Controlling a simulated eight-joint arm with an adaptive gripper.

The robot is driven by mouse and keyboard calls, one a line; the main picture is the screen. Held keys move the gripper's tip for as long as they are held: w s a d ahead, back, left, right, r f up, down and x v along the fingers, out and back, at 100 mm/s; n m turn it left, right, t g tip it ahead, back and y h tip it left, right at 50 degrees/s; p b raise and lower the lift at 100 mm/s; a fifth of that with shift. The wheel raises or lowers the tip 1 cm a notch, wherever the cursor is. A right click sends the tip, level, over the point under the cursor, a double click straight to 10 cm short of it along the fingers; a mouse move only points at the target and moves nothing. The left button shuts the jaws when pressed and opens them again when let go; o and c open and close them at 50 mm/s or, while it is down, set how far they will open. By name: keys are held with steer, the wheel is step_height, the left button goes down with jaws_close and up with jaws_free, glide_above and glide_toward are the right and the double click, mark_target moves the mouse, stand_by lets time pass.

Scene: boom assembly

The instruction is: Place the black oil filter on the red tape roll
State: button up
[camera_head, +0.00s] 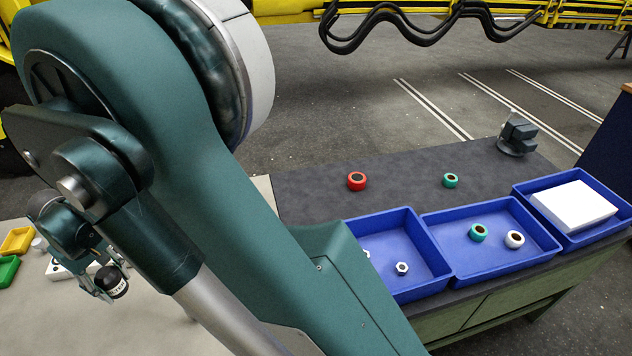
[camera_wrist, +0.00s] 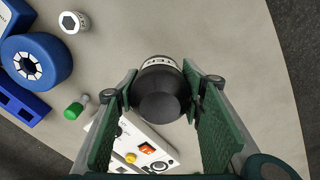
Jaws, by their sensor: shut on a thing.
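The black oil filter (camera_wrist: 160,88) is between the two fingers of my gripper (camera_wrist: 160,100) in the wrist view, with a light lettered band at its far end. In the head view the gripper (camera_head: 112,278) is at the lower left, shut on the filter (camera_head: 118,287), over the light table. Whether the filter is clear of the table is hard to tell. The red tape roll (camera_head: 357,181) lies flat on the dark mat of the other bench, to the right of my arm in the head view.
A white box with buttons (camera_wrist: 135,150) lies by the filter. A blue roll (camera_wrist: 38,62) and a green-capped item (camera_wrist: 75,110) are left. On the bench are a teal tape roll (camera_head: 450,180), a vise (camera_head: 517,137) and blue trays (camera_head: 433,243). The mat around the red roll is free.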

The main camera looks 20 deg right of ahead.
steer(key=w+d+m, duration=0.1)
steer(key=w+d, duration=0.5)
steer(key=w+d+r+m, duration=0.1)
steer(key=w+d+m, duration=0.1)
steer(key=w+d, duration=0.3)
steer(key=w+d+m, duration=0.2)
steer(key=w+d, duration=0.4)
steer(key=shift+w+d+r+p, duration=0.2)
steer(key=shift+w+d+p, duration=0.1)
steer(key=shift+w+p, duration=0.05)
steer(key=w+d+r+m, duration=0.1)
steer(key=w+d+m, duration=0.1)
steer(key=w+d, duration=0.6)
steer(key=w+d+m, duration=0.3)
steer(key=d, duration=0.9)
step_height(320, 180, up, 3)
steer(key=m+p, duration=0.2)
steer(key=m, duration=0.7)
glide_above(357, 177)
steer(key=shift+f, duration=0.2)
steer(key=shift+f, duration=0.15)
steer(key=shift+f, duration=3)
steer(key=shift+f+b, duration=0.3)
steer(key=shift+f, duration=1.6)
